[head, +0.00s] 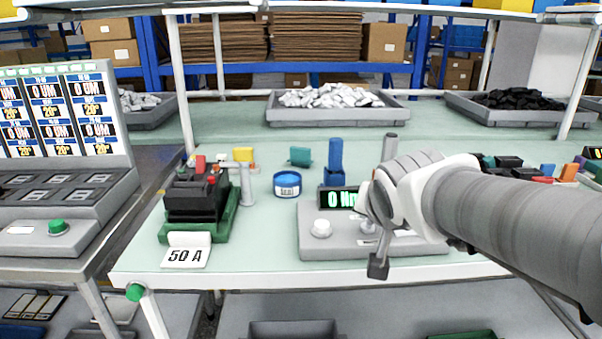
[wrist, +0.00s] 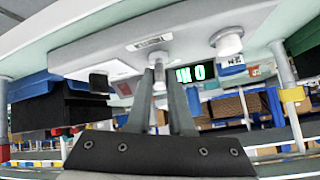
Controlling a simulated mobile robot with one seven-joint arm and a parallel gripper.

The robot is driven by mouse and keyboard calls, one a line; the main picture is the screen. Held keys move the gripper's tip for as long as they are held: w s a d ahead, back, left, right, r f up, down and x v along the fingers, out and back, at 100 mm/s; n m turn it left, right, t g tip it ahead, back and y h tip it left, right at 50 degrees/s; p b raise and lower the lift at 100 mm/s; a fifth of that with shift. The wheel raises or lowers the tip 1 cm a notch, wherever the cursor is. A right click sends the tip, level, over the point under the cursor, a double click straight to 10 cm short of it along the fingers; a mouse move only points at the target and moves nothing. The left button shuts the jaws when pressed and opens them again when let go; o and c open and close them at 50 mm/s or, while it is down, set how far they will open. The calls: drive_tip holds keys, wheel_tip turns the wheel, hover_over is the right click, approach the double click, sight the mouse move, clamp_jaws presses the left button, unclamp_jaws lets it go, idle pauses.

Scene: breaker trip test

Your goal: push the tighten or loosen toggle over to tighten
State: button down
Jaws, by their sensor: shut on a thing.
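The grey box (head: 312,240) with a lit display (head: 340,198) reading 0 sits on the bench, and its underside-up image fills the top of the wrist view (wrist: 110,55). The toggle (wrist: 159,75) is a short pale lever on the box front, near a small label (wrist: 150,42). In the head view my gripper (head: 378,262) is at the front of the box, and my arm partly hides the box's right side. In the wrist view my gripper (wrist: 161,82) has its fingertips closed on either side of the toggle. Which way the toggle leans is unclear.
A white knob (head: 321,229) is left of the toggle. A breaker on a green stand (head: 197,199) is at the left. A blue round tin (head: 287,184) and a blue upright block (head: 336,162) stand behind the box. The bench's front edge (head: 250,277) is close below.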

drive_tip(key=c, duration=0.8)
unclamp_jaws()
drive_tip(key=p+v, duration=0.6)
drive_tip(key=v, duration=1.1)
drive_tip(key=shift+s+r, duration=0.15)
drive_tip(key=shift+r, duration=0.05)
drive_tip(key=shift+d, duration=0.1)
